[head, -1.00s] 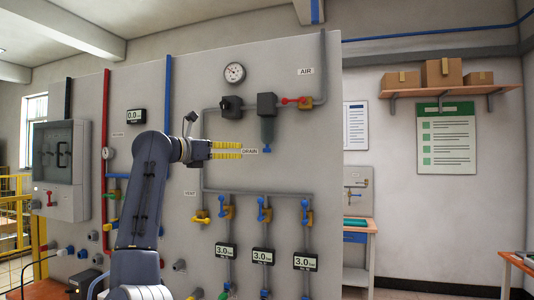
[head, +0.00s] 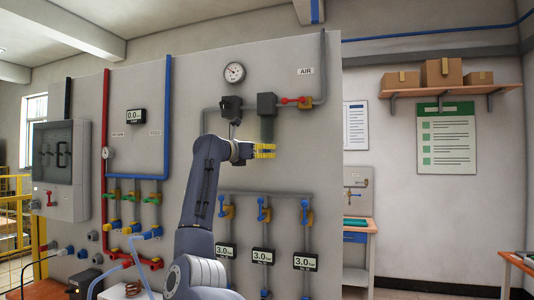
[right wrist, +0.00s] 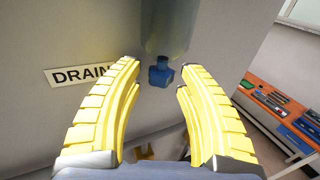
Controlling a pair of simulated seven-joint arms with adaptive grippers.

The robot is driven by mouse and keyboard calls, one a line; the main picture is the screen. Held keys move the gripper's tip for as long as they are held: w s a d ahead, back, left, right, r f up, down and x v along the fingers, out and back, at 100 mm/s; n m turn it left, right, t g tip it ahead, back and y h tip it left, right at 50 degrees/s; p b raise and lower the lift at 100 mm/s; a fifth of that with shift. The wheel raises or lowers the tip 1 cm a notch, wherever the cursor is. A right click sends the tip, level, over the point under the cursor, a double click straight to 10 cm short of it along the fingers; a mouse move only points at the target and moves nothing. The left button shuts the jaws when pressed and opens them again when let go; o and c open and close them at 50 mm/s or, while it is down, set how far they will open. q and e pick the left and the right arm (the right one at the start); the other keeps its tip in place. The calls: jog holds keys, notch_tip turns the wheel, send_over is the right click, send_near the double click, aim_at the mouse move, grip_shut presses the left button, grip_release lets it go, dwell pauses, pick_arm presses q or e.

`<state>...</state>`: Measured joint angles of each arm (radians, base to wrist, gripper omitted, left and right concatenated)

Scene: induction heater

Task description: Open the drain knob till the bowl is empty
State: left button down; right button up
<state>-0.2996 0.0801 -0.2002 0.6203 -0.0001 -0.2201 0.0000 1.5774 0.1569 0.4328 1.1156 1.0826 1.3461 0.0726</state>
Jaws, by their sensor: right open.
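The drain knob (right wrist: 161,76) is a small blue block under the translucent filter bowl (right wrist: 168,35) in the right wrist view. The bowl (head: 267,129) also shows in the head view, hanging below a dark filter head (head: 266,103). My right gripper (head: 272,151) is open, with yellow ribbed fingers level with the bowl's lower end. In the right wrist view its fingertips stand to either side of the knob; I cannot tell whether they touch it. In the head view the fingers hide the knob. The liquid level in the bowl cannot be read. My left gripper is not in view.
The grey panel stands close behind the gripper, with a DRAIN label (right wrist: 80,75) left of the knob. A red-handled air valve (head: 298,101) and a gauge (head: 235,72) sit above. Blue valves (head: 263,210) and pressure displays (head: 262,256) lie below.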

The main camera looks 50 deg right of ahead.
jog(key=shift+d, duration=0.55)
jog(key=shift+c, duration=0.2)
jog(key=shift+f, duration=0.1)
grip_shut()
